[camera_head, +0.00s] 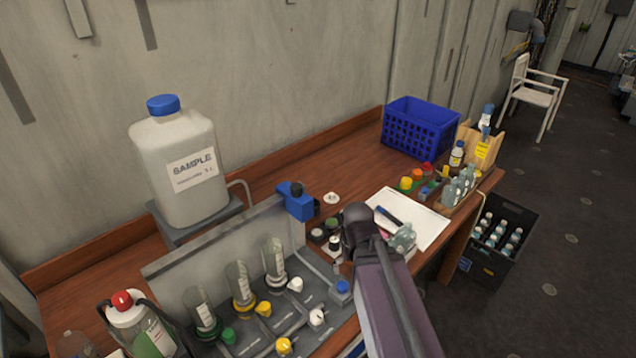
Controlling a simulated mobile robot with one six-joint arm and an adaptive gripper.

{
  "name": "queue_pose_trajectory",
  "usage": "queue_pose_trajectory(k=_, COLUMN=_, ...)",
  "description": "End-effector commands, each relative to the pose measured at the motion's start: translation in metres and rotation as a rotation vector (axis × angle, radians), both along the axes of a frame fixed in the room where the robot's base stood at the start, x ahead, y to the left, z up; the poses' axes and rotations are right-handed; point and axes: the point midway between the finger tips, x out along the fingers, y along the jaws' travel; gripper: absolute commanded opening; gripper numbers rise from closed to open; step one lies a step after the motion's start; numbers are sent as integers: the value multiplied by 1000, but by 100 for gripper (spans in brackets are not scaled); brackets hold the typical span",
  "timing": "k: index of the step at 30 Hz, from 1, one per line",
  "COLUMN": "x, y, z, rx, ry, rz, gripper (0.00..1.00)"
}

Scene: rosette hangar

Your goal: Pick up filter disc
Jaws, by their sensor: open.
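A small pale disc (332,198) with a dark centre lies flat on the brown bench, right of the blue clamp-like block; it may be the filter disc, but it is too small to be sure. Several small round pieces, dark and pale, sit close together just below it, and one of them, a pale-topped piece (334,242), is beside my arm. My dark arm reaches up from the bottom of the picture and ends in a black joint over the bench, right of these pieces. My gripper cannot be made out; it is hidden or out of frame.
A grey rack (222,243) with tubes and coloured knobs fills the front left. A large sample jug (177,160) stands behind it. White paper (432,222), a blue crate (420,128) and bottles are at right. Some bare bench lies behind the pale disc.

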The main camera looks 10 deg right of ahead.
Motion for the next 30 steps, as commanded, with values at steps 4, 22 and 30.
queue_pose_trajectory(k=4, x=23, y=0, z=4, rx=0, ry=0, rz=20, gripper=100)
queue_pose_trajectory(k=22, x=231, y=0, z=31, rx=1, ry=-1, rz=267, gripper=100)
queue_pose_trajectory(k=30, x=288, y=0, z=38, rx=1, ry=-1, rz=346, gripper=100)
